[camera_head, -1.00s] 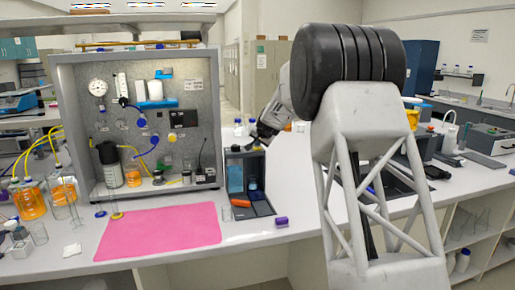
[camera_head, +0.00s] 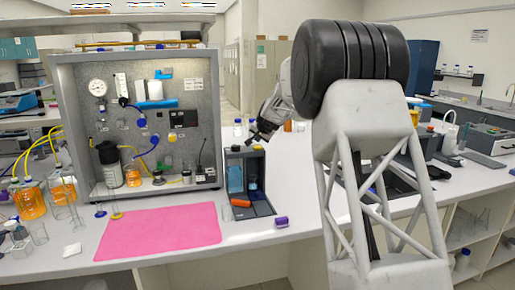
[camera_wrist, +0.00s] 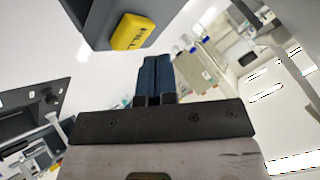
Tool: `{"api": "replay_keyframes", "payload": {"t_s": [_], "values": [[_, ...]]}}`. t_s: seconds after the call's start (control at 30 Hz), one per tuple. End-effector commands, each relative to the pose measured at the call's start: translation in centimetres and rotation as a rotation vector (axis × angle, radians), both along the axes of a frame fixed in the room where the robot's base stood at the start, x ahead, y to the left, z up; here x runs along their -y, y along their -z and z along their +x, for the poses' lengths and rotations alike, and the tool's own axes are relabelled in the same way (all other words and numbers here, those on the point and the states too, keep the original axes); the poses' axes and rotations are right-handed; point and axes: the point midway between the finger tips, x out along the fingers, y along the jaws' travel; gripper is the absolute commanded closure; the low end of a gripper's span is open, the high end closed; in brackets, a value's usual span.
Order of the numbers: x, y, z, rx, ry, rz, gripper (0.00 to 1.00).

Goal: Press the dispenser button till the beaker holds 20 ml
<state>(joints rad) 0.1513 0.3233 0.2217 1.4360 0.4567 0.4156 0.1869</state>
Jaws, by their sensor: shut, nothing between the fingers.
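The dispenser (camera_head: 262,208) is a dark grey unit on the bench, right of the pink mat, with a yellow button (camera_head: 257,147) on top. In the wrist view the yellow button (camera_wrist: 130,31) shows its label, which looks like "FILL". A small vessel with blue in it, which looks like the beaker (camera_head: 253,184), stands in the dispenser's bay; its level is too small to read. My gripper (camera_head: 249,138) is shut and empty, above and beside the button. In the wrist view my dark blue fingertips (camera_wrist: 158,62) are together and apart from the button.
A pink mat (camera_head: 160,232) lies in front of a grey panel rig (camera_head: 205,100) with gauge and tubing. An orange item (camera_head: 240,203) lies at the dispenser's base. A purple-capped item (camera_head: 281,221) lies on the bench to its right. Orange-filled glassware (camera_head: 30,204) stands at far left.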

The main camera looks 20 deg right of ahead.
Motion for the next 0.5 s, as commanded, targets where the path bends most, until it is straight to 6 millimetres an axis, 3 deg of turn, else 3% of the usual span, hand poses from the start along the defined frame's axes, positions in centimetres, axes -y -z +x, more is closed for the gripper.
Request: {"api": "replay_keyframes", "payload": {"t_s": [0.5], "values": [[0.0, -3.5, 0.0, 0.001, -0.001, -0.001, 1.0]]}}
